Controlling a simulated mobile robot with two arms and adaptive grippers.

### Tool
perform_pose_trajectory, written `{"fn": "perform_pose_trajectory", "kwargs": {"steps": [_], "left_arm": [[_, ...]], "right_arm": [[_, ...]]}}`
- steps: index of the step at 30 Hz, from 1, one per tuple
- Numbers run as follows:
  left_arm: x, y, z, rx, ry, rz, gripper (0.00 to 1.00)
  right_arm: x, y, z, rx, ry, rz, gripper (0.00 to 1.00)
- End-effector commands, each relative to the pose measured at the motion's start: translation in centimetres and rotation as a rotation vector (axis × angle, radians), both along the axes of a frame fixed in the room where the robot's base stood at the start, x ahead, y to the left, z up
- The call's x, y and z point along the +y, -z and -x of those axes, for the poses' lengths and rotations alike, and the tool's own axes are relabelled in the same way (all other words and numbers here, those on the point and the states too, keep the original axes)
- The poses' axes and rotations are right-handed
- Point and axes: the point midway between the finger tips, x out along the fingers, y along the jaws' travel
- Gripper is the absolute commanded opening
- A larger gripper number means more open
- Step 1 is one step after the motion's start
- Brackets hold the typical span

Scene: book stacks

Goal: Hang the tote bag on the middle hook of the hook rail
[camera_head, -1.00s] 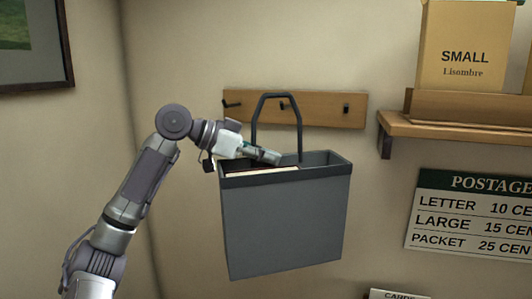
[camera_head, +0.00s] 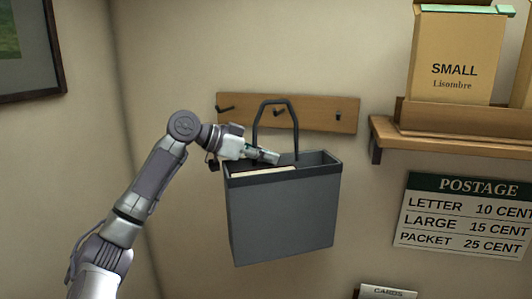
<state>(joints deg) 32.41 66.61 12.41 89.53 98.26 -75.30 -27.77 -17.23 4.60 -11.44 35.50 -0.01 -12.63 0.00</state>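The grey tote bag (camera_head: 282,217) is upright in the air in front of the wall, with a pale flat item (camera_head: 262,174) showing inside its open top. Its dark handle loop (camera_head: 273,102) stands up across the hook rail (camera_head: 240,109). The middle hook (camera_head: 279,112) shows inside the loop, just below its top. I cannot tell whether loop and hook touch. My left gripper (camera_head: 265,156) is at the bag's rim, shut around the foot of the handle's left side; its fingers partly hide that spot. My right gripper is not in view.
The left hook (camera_head: 225,108) and right hook (camera_head: 338,116) are bare. A wooden shelf (camera_head: 440,140) with boxes (camera_head: 456,56) juts out at the right, above a postage sign (camera_head: 465,217). A framed picture (camera_head: 30,50) hangs at the left.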

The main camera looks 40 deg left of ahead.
Motion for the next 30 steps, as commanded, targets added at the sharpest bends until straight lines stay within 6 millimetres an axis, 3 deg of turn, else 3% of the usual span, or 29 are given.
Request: {"fn": "perform_pose_trajectory", "kwargs": {"steps": [3, 15, 30], "left_arm": [[0.3, -0.5, -0.5, -0.005, -0.002, 0.005, 0.0], [0.8, 1.3, -1.5, -0.006, -0.001, 0.004, 0.0], [0.9, 1.6, -1.6, -0.005, -0.001, 0.003, 0.0]], "right_arm": [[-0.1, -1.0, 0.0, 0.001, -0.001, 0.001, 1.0], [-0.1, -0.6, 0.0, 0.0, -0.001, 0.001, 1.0], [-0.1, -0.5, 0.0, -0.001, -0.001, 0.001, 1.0]]}}
